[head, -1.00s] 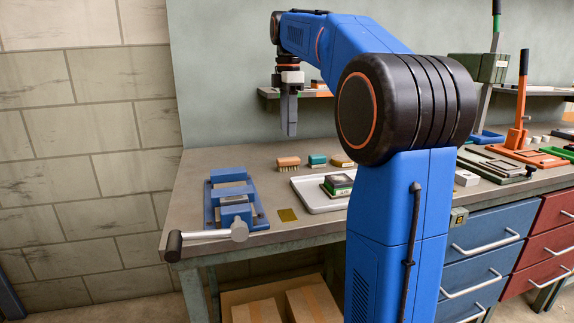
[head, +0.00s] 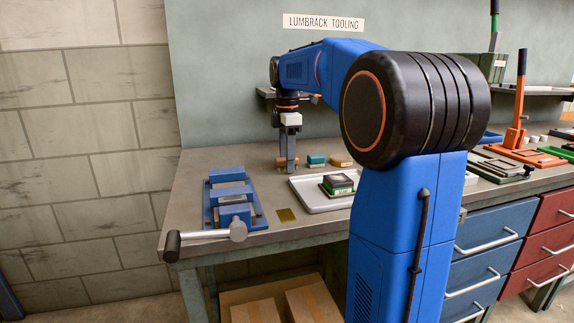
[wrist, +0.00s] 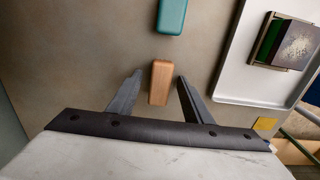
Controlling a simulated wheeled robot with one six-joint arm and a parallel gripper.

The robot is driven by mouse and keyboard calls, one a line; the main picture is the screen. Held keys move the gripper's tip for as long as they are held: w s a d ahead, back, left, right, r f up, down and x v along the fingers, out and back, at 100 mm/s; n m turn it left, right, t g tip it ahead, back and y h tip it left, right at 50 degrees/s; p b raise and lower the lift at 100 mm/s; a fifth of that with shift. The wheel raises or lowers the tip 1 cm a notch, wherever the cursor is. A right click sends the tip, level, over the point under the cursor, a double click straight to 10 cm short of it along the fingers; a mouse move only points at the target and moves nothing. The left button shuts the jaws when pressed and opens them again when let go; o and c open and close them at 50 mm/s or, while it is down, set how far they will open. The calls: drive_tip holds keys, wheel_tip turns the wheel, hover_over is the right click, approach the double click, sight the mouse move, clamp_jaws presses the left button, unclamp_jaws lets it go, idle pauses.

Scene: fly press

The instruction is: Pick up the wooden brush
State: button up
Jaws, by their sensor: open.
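The wooden brush (wrist: 160,82) is a small tan block lying on the bench. In the wrist view it lies between the two open fingers of my gripper (wrist: 158,88), with a gap on either side. In the head view the brush (head: 281,163) is partly hidden behind my gripper (head: 290,170), which points straight down over it. I cannot tell exactly how far the fingertips are above the bench top.
A teal block (wrist: 171,16) lies just beyond the brush. A grey tray (head: 308,201) holding stacked dark blocks is to the right. A blue vise (head: 231,200) stands to the left. A small brass-coloured plate (head: 286,215) lies in front.

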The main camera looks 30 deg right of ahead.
drive_tip(key=c, duration=1.1)
drive_tip(key=shift+c, duration=0.2)
wheel_tip(320, 180, up, 10)
drive_tip(key=shift+f, duration=0.1)
drive_tip(key=shift+o, duration=0.5)
